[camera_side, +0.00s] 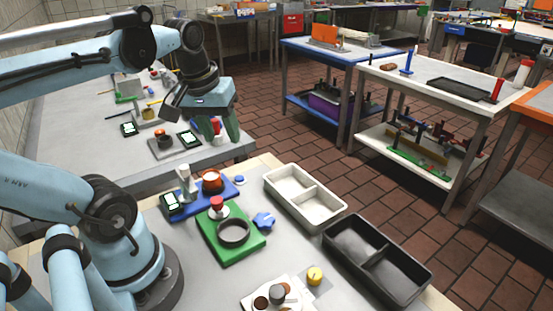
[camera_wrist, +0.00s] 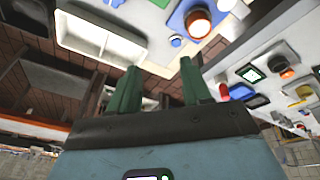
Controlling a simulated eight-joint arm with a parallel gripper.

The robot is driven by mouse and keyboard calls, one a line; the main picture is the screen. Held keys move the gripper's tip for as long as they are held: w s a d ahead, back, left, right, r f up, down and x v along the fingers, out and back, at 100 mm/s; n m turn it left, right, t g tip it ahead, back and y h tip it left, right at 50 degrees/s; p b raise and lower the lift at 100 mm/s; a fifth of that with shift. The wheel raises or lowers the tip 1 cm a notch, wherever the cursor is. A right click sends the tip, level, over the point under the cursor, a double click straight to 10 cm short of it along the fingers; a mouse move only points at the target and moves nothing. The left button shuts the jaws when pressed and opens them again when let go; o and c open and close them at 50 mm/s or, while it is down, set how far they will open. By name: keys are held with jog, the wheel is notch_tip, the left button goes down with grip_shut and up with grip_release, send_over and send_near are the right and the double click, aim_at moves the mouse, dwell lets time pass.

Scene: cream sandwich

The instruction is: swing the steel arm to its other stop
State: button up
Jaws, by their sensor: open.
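My gripper (camera_side: 219,134) is open and empty, with its two green fingers pointing down above the back edge of the near table. It also shows in the wrist view (camera_wrist: 158,70), the fingers apart. Below it in the side view, a blue base (camera_side: 222,188) carries a copper-orange round piece (camera_side: 212,182), a pale grey upright piece (camera_side: 184,176) and a small display (camera_side: 171,201). In front is a green base (camera_side: 240,251) with a dark ring (camera_side: 233,233) and a red knob (camera_side: 216,202). I cannot tell which small part is the steel arm, nor its stop.
A white divided tray (camera_side: 304,197) and a black divided tray (camera_side: 377,262) stand to the right. A blue knob (camera_side: 263,220) and a yellow piece (camera_side: 315,275) lie nearby. A second grey table (camera_side: 80,125) with several devices is behind. Bare tabletop shows left of the green base.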

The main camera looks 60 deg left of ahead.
aim_at(184, 167)
jog(key=s+a+r+n+g+h, duration=0.1)
jog(key=s+a+r+n+g, duration=0.3)
jog(key=s+n, duration=0.35)
jog(key=shift+m+t, duration=0.35)
jog(key=shift+t, duration=0.15)
notch_tip(184, 167, down, 11)
jog(key=shift+r, duration=0.1)
jog(key=shift+c, duration=0.4)
grip_shut()
